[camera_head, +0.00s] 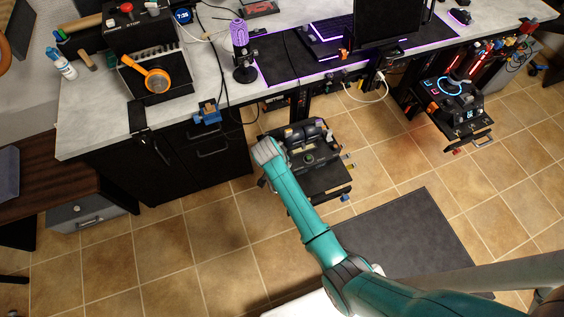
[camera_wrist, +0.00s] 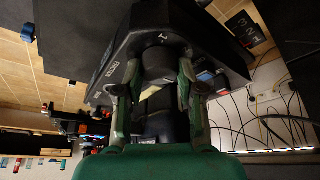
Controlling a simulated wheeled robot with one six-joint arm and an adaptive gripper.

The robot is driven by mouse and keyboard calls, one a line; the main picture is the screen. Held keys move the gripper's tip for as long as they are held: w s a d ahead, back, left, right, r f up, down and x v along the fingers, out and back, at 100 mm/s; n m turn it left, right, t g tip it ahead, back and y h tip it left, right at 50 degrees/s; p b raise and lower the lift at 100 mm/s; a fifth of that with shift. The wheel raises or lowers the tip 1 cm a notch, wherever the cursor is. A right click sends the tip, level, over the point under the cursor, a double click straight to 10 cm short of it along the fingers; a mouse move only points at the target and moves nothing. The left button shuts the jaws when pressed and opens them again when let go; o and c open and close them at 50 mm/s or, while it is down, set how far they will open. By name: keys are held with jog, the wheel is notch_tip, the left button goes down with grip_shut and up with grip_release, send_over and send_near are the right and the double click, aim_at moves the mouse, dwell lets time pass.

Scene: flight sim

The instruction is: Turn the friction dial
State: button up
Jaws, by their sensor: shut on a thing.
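A black throttle unit (camera_head: 318,172) stands below the desk's front edge, in the middle of the head view. My gripper (camera_head: 267,152) reaches its left side; the fingertips cannot be made out there. In the wrist view the unit's dark housing (camera_wrist: 106,73) fills the upper middle and carries small white lettering. My gripper's green fingers (camera_wrist: 159,72) stand on both sides of a dark, round friction dial (camera_wrist: 158,57) on that housing. The fingers are shut on the dial. Its lower part and any marking on it are hidden or too dark to read.
The desk (camera_head: 215,70) with a microphone (camera_head: 241,52) and an orange-handled item (camera_head: 157,80) lies behind. A second control unit (camera_head: 458,100) stands at the right. Cables hang beneath the desk. A dark mat (camera_head: 415,235) lies on the open tiled floor.

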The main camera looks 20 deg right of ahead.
dwell(0.5)
jog(key=o, duration=1.1)
jog(key=shift+o, duration=0.2)
jog(key=v, duration=1.2)
jog(key=shift+a, duration=0.1)
